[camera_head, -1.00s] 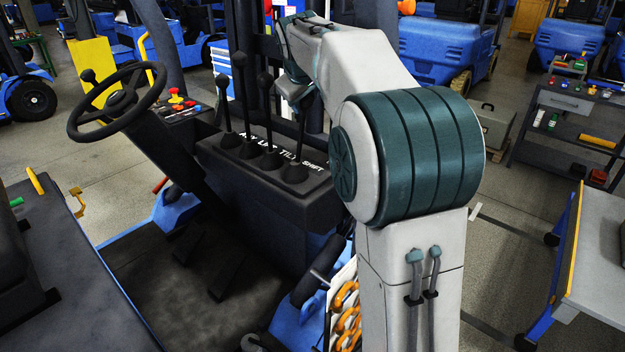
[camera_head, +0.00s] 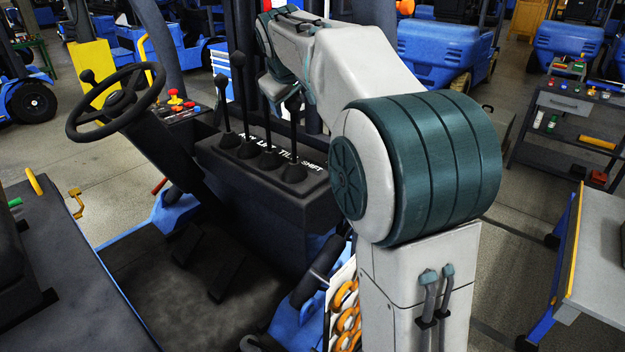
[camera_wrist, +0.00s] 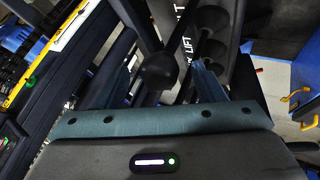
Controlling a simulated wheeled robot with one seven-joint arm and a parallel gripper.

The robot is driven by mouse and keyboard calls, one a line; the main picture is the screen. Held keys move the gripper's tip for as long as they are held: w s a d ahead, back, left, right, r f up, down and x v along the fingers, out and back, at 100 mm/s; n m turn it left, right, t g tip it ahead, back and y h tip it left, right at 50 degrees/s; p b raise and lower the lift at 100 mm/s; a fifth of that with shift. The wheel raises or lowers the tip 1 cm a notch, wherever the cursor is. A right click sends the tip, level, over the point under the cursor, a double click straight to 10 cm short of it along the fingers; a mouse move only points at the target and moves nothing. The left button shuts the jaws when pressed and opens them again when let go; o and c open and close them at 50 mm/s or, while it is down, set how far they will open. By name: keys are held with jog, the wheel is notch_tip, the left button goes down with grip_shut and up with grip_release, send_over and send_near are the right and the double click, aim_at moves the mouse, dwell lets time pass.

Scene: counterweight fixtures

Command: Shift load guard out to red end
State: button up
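Several black levers with ball knobs stand on the dark console (camera_head: 270,185). White lettering at their bases includes TILT and SHIFT. The rightmost lever, by the SHIFT lettering, has its knob (camera_head: 292,103) just below my wrist in the head view. In the wrist view my gripper (camera_wrist: 163,72) is open, its two teal fingers apart on either side of a black knob (camera_wrist: 158,72). Gaps seem to show on both sides of it. I cannot tell for certain which lever this knob belongs to. I cannot make out the load guard or a red end.
The steering wheel (camera_head: 115,100) and a red button (camera_head: 175,95) are left of the levers. A dark seat base (camera_head: 80,270) is at the lower left. Orange chain (camera_head: 346,315) hangs beside my arm. A grey-topped table (camera_head: 605,250) stands at the right.

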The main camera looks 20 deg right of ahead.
jog(key=p+v, duration=0.3)
jog(key=v, duration=0.7)
jog(key=shift+f, duration=0.15)
dwell(0.4)
